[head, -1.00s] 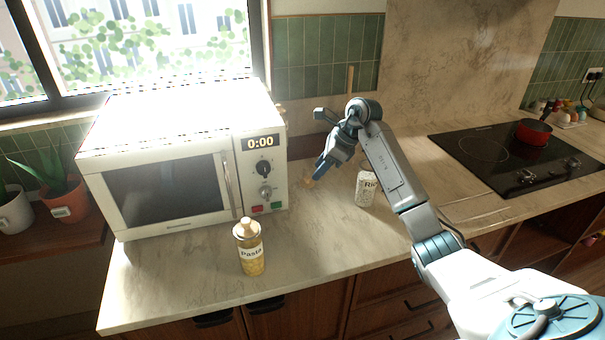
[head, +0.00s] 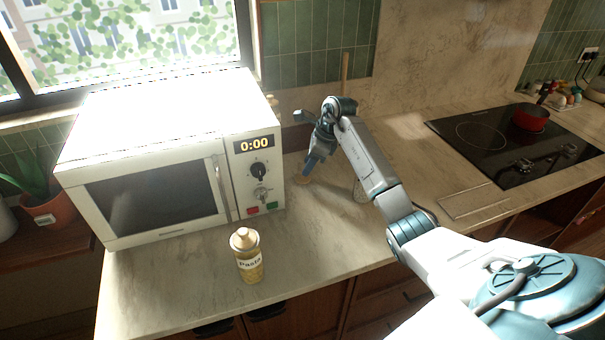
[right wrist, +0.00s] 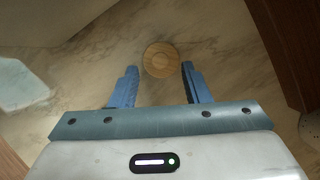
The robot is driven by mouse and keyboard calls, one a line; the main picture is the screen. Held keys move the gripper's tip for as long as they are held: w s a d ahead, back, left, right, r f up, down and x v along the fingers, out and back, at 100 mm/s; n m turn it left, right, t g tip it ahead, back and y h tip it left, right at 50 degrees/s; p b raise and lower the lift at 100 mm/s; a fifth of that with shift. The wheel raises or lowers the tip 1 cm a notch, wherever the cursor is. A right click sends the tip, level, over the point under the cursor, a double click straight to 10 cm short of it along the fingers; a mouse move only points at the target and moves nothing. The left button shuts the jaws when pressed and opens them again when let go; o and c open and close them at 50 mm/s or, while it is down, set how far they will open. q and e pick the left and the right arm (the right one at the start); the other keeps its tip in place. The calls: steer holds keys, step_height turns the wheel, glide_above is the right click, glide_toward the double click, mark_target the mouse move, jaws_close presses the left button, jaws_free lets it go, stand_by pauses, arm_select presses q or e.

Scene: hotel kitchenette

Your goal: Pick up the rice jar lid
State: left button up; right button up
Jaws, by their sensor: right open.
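The rice jar lid is a round, light wooden disc with a knob. In the right wrist view the lid (right wrist: 161,60) lies on the counter just beyond my fingertips, between their lines. In the head view the lid (head: 303,179) shows partly at the tip of my right gripper. My right gripper (head: 312,170) is open and empty, pointing down over the counter; its blue fingers (right wrist: 158,68) stand apart in the wrist view. My left gripper is not in view.
A white microwave (head: 150,195) stands close left of my right gripper. A pasta jar (head: 247,258) stands near the counter's front edge. A black hob (head: 500,140) with a red pot (head: 530,117) is at the right. The counter between is mostly clear.

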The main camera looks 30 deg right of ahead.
steer(key=shift+p+x, duration=0.55)
steer(key=shift+x, duration=0.55)
steer(key=shift+w+a+f, duration=0.2)
steer(key=shift+f, duration=0.3)
jaws_close()
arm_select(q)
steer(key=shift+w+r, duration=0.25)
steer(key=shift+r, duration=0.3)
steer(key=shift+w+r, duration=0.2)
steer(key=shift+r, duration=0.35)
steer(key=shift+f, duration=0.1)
arm_select(e)
steer(key=shift+r, duration=0.1)
